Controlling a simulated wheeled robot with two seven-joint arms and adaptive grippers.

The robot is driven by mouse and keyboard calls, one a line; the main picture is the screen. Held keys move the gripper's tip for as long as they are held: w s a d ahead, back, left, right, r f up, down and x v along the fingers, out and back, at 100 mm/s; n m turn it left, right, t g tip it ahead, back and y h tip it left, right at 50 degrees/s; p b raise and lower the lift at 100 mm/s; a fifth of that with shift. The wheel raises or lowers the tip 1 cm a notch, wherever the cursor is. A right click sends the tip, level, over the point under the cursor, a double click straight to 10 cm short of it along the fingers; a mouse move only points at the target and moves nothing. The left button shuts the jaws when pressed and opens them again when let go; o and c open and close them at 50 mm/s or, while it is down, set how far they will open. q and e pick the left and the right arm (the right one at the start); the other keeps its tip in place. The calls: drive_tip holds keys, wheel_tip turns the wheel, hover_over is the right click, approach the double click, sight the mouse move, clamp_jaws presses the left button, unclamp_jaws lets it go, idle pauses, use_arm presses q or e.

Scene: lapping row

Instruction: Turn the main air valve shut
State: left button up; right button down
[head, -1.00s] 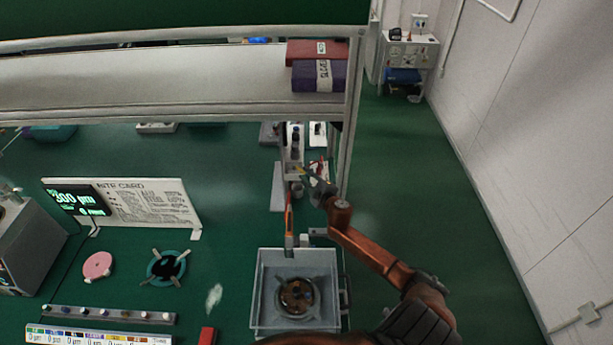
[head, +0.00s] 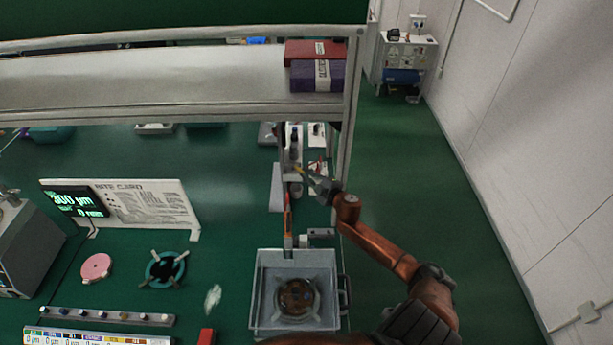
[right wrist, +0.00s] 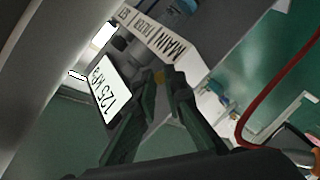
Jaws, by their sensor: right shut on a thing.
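My left gripper is not in view.
A 125 kPa display (right wrist: 106,88) is beside the fingers. A red hose (right wrist: 272,85) curves at the right of the wrist view. Below the panel stands a grey square tray (head: 262,315). The shelf post (head: 352,120) is close to my right arm. Green floor right of it is clear.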

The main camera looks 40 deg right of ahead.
drive_tip(key=c, duration=2)
unclamp_jaws()
drive_tip(key=shift+v, duration=5.95)
drive_tip(key=shift+o, duration=0.2)
